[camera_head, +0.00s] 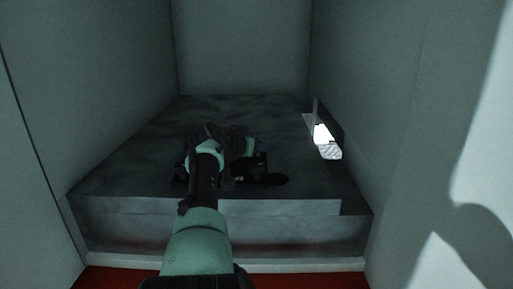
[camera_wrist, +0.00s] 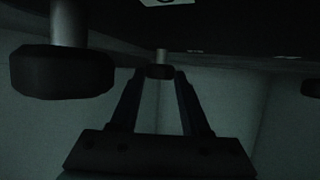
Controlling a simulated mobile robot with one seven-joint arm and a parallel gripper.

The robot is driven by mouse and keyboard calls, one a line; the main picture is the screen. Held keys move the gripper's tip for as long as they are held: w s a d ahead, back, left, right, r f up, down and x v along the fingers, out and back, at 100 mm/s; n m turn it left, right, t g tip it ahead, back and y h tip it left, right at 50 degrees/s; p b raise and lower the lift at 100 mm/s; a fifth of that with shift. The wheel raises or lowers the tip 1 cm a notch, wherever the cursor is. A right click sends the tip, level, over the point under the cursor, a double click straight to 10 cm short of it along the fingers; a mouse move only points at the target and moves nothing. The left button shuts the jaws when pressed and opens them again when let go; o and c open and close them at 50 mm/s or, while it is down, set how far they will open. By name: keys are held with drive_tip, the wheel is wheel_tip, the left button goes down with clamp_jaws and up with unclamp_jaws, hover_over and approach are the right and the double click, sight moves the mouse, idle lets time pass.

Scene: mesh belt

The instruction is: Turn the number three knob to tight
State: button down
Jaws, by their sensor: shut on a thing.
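In the wrist view, my gripper (camera_wrist: 158,77) has its two fingers on either side of a small dark knob (camera_wrist: 160,71) on a short pale shaft, and is shut on it. A larger-looking dark knob (camera_wrist: 62,73) on a grey shaft is nearer, at the left. Part of another dark knob (camera_wrist: 311,88) shows at the right edge. No number or tight mark is readable, so I cannot tell which knob is number three. In the head view, my arm covers much of the dark device (camera_head: 243,180), and my fingertips and the knobs cannot be made out there.
The device sits on a grey slab (camera_head: 290,120) between pale walls. A bright mesh piece (camera_head: 328,147) stands at the slab's right side. In the wrist view, a white label (camera_wrist: 166,2) is cut off at the top.

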drive_tip(key=shift+a, duration=0.25)
idle(0.4)
drive_tip(key=shift+c, duration=2.3)
unclamp_jaws()
drive_tip(key=shift+o, duration=0.4)
drive_tip(key=shift+d, duration=0.2)
drive_tip(key=shift+r+p, duration=0.2)
drive_tip(key=shift+p, duration=0.5)
drive_tip(key=shift+s+r+p, duration=0.1)
drive_tip(key=shift+p, duration=0.45)
drive_tip(key=p, duration=0.2)
drive_tip(key=shift+s+r+p, duration=0.1)
drive_tip(key=shift+r+p, duration=0.1)
drive_tip(key=shift+p, duration=0.1)
drive_tip(key=shift+s+a+h+p, duration=0.1)
drive_tip(key=shift+h+p, duration=0.2)
drive_tip(key=shift+p, duration=0.3)
